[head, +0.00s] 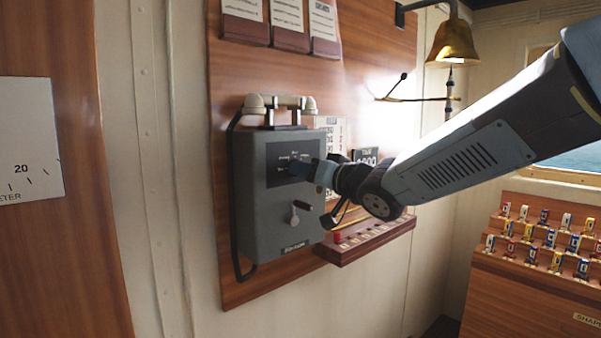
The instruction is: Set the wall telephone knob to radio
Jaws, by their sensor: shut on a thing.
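The wall telephone (262,215) is a grey box on a wooden panel, with a pale handset (280,103) lying across its top. A dark dial plate (283,163) with small white labels is on the upper part of its front; the labels are too small to read. My gripper (304,168) reaches in from the right and is shut at the dial plate, on the knob. The knob is hidden behind the fingers, so its setting cannot be told. A small crank handle (301,209) sits lower on the front, below my gripper.
A black cord (233,200) hangs on the phone's left side. A ledge (365,241) with a red button juts out below my wrist. A brass bell (452,42) hangs at upper right. A rack of coloured tags (540,240) stands at right.

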